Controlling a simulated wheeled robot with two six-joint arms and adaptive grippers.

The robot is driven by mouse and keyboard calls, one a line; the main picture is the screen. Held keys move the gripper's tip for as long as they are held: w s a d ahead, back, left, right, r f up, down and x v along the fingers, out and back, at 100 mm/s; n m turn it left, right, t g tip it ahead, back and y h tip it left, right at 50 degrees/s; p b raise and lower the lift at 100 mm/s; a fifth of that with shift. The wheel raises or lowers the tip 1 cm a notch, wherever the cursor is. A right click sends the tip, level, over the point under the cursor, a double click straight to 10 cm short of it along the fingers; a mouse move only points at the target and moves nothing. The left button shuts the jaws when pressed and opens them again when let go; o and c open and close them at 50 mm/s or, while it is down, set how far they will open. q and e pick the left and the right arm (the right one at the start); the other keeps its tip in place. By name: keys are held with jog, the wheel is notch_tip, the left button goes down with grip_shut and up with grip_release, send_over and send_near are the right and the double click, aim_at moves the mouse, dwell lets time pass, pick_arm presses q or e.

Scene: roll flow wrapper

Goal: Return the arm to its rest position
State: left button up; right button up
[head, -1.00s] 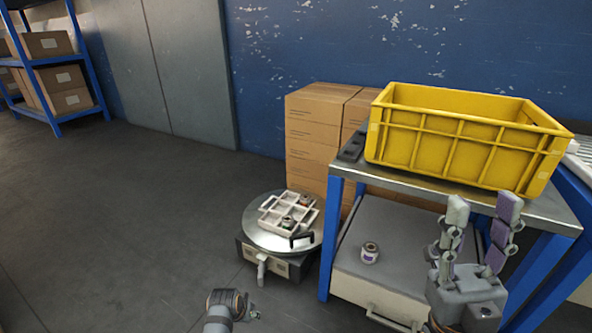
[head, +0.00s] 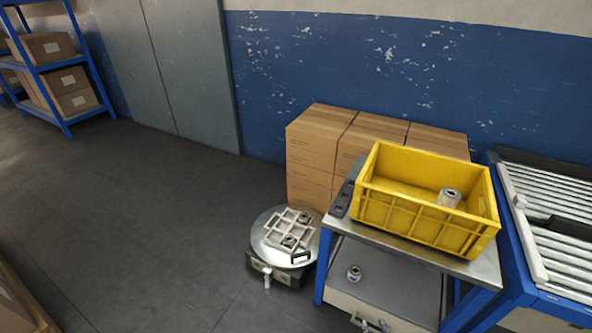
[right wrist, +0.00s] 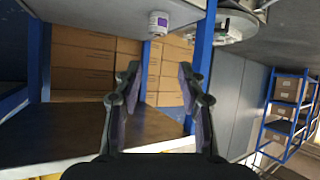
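My right gripper (right wrist: 158,72) is open and empty in the right wrist view, its two fingers well apart. In the head view at most a small tip of it shows at the bottom edge, by the cabinet under the table. My left gripper is in neither view. A roll (head: 354,272) with a purple label stands on the cabinet top under the table; a roll (right wrist: 158,23) also shows beyond the fingertips in the right wrist view. Another roll (head: 449,198) is inside the yellow crate (head: 410,222).
The crate stands on the metal-topped table (head: 487,267) with blue legs. A white divided tray (head: 290,228) with rolls lies on a round turntable (head: 262,246). Cardboard boxes (head: 312,150) stand behind; a roller conveyor (head: 560,230) is at right. Floor at left is open.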

pick_arm(q)
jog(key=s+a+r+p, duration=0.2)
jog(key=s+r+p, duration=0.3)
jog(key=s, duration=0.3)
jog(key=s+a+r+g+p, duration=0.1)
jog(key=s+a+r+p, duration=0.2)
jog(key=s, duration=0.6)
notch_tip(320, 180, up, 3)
jog(key=p, duration=0.3)
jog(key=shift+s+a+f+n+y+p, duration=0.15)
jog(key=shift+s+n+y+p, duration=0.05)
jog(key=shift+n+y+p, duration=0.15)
pick_arm(e)
jog(key=s+d+f+g, duration=0.1)
jog(key=s+g, duration=0.4)
jog(key=s, duration=1.1)
jog(key=s+d+f+g, duration=0.1)
jog(key=s+f+g, duration=0.2)
jog(key=s, duration=1.3)
jog(key=g, duration=0.2)
jog(key=shift+d+m+g+h, duration=0.3)
jog(key=shift+d, duration=0.05)
